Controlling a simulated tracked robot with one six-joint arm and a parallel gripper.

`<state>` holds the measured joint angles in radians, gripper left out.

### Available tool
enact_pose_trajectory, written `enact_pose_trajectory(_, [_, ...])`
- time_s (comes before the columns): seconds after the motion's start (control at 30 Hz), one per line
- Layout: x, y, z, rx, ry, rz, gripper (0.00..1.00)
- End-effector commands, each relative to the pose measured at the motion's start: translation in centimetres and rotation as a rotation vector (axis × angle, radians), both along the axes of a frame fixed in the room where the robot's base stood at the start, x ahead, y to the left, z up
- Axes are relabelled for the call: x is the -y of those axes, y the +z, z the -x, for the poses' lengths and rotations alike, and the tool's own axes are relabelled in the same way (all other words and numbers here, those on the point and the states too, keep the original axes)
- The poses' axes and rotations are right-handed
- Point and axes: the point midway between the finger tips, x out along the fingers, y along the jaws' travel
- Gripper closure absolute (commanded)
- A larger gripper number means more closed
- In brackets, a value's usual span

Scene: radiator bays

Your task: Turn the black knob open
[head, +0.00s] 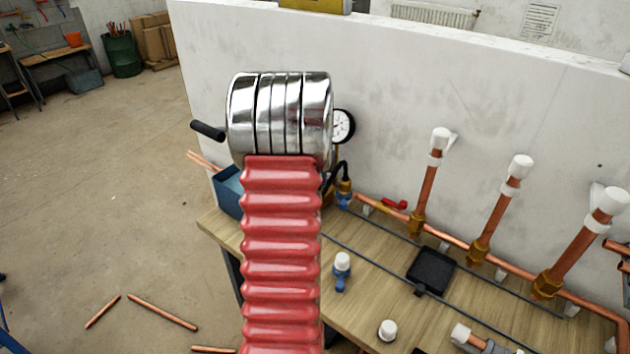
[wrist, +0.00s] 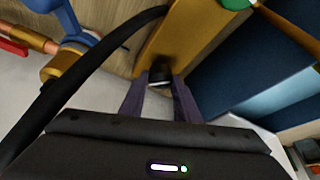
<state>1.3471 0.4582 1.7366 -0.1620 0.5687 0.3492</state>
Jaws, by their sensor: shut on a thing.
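In the wrist view, my gripper (wrist: 160,95) points at a brass-coloured body (wrist: 180,35) above the wood bench. Its two dark fingers are shut on the small black knob (wrist: 160,73), which sits at the brass body's lower end. The fingers cover part of the knob, so its turn position cannot be told. In the head view, my red ribbed arm and its chrome end hide the gripper and the knob.
A black hose (wrist: 75,85) curves close beside my gripper. A blue bin (head: 228,190) stands at the bench's left end. A pressure gauge (head: 342,126) is near the wall. Copper pipes with white caps (head: 520,165) line the bench's right side.

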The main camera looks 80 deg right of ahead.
Motion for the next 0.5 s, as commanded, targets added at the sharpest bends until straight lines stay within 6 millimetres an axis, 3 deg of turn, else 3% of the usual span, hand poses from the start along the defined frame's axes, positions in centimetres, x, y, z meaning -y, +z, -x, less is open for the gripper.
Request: enact_pose_trajectory(0.5, [0.03, -0.01, 0.34, 0.001, 0.305, -0.001, 0.93])
